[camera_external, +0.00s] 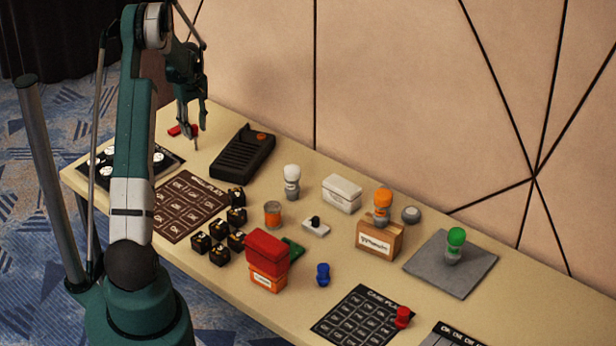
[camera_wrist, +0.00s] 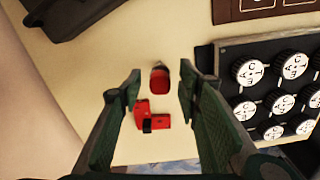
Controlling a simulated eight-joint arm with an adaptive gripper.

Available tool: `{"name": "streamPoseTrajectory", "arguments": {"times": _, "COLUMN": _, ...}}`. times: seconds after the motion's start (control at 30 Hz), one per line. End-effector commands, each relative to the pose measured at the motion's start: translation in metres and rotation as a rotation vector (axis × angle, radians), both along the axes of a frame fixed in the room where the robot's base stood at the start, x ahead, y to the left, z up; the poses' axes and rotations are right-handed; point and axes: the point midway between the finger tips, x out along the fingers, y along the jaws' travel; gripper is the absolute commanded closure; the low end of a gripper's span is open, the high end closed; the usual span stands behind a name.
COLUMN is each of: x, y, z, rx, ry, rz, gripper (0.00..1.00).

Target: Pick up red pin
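My gripper (camera_wrist: 160,72) is open, with its two dark green fingers wide apart and nothing between them touching. A small red piece with a dark narrow tip (camera_wrist: 160,80) lies between and beyond the fingertips in the wrist view. An L-shaped red piece (camera_wrist: 142,110) lies just below it there. In the external view my gripper (camera_external: 192,118) points down over red pieces (camera_external: 176,131) at the table's far left, which it partly hides. Another red pin-like knob (camera_external: 403,316) stands on the right edge of a black card. I cannot tell which one is the red pin.
A black slotted holder (camera_external: 242,153) stands right of my gripper. A black board with white round knobs (camera_wrist: 262,85) is close by the right finger. Several black cubes (camera_external: 219,255), a red box (camera_external: 266,251) and a blue pin (camera_external: 323,274) stand farther right. The wall rises behind.

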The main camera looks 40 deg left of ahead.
Motion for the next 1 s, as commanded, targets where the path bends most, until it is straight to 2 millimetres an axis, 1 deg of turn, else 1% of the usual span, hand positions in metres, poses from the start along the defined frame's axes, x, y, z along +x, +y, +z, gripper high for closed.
{"name": "streamPoseTrajectory", "arguments": {"times": 0.23, "x": 0.000, "y": 0.000, "z": 0.000, "rx": 0.000, "ry": 0.000, "rz": 0.000, "gripper": 0.66}}
{"name": "streamPoseTrajectory", "arguments": {"times": 0.27, "x": 0.000, "y": 0.000, "z": 0.000, "rx": 0.000, "ry": 0.000, "rz": 0.000, "gripper": 0.69}}
{"name": "streamPoseTrajectory", "arguments": {"times": 0.47, "x": 0.000, "y": 0.000, "z": 0.000, "rx": 0.000, "ry": 0.000, "rz": 0.000, "gripper": 0.95}}
{"name": "streamPoseTrajectory", "arguments": {"times": 0.5, "x": 0.000, "y": 0.000, "z": 0.000, "rx": 0.000, "ry": 0.000, "rz": 0.000, "gripper": 0.97}}
{"name": "streamPoseTrajectory", "arguments": {"times": 0.83, "x": 0.000, "y": 0.000, "z": 0.002, "rx": 0.000, "ry": 0.000, "rz": 0.000, "gripper": 0.97}}
{"name": "streamPoseTrajectory", "arguments": {"times": 1.0, "x": 0.000, "y": 0.000, "z": 0.012, "rx": 0.000, "ry": 0.000, "rz": 0.000, "gripper": 0.97}}
